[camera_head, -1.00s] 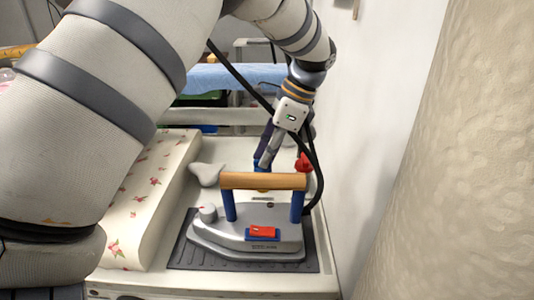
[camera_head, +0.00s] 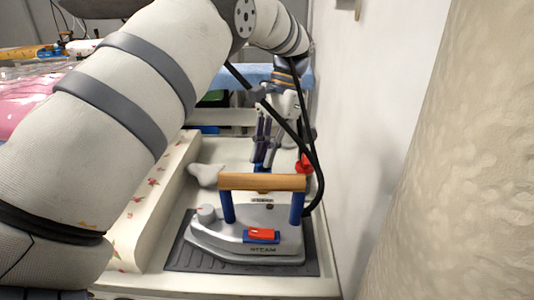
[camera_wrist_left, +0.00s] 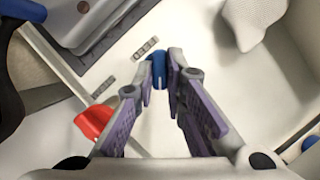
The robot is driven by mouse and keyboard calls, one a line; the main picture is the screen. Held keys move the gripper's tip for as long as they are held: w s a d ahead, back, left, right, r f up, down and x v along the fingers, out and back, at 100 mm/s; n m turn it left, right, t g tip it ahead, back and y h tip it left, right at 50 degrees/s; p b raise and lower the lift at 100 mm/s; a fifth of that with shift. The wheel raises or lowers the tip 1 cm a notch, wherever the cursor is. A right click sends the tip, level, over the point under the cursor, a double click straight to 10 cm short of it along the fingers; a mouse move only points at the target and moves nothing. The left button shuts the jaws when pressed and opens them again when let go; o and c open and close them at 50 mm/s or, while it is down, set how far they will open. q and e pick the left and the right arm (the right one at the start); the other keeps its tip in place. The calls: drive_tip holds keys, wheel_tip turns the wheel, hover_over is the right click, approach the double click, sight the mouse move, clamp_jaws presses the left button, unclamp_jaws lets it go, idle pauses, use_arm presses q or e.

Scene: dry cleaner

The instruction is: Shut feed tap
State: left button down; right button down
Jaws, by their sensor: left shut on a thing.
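The feed tap's blue lever (camera_wrist_left: 159,70) shows between my left fingertips in the left wrist view. In the head view only a bit of blue (camera_head: 258,167) shows behind the iron's wooden handle, and the tap body is mostly hidden. My left gripper (camera_head: 264,160) points down there; it also shows in the left wrist view (camera_wrist_left: 161,82), its purple-lined fingers shut on the blue lever. A red knob (camera_head: 304,164) stands to the right of the gripper; in the left wrist view the red knob (camera_wrist_left: 93,122) is at the left. My right gripper is not in view.
A steam iron (camera_head: 250,240) with a wooden handle (camera_head: 262,182) rests on a dark ribbed mat (camera_head: 195,257) in front of the gripper. A black hose rises beside it. A grey-white rounded object (camera_head: 206,174) lies left. A wall (camera_head: 370,150) bounds the right.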

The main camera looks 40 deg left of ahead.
use_arm(q)
drive_tip(key=n+h, duration=0.1)
drive_tip(key=n, duration=0.3)
drive_tip(key=shift+a+n+h, duration=0.15)
drive_tip(key=shift+n+h, duration=0.15)
drive_tip(key=shift+h, duration=0.1)
drive_tip(key=shift+s+a+f+n+t+h+p, duration=0.1)
drive_tip(key=shift+n+t+h+p, duration=0.15)
drive_tip(key=shift+n, duration=0.65)
drive_tip(key=shift+s+a+n+t+h+p, duration=0.15)
drive_tip(key=shift+n+h, duration=0.1)
drive_tip(key=shift+n, duration=0.65)
drive_tip(key=shift+w+d, duration=0.1)
drive_tip(key=c, duration=1.6)
unclamp_jaws()
drive_tip(key=shift+c, duration=0.2)
wheel_tip(320, 180, up, 10)
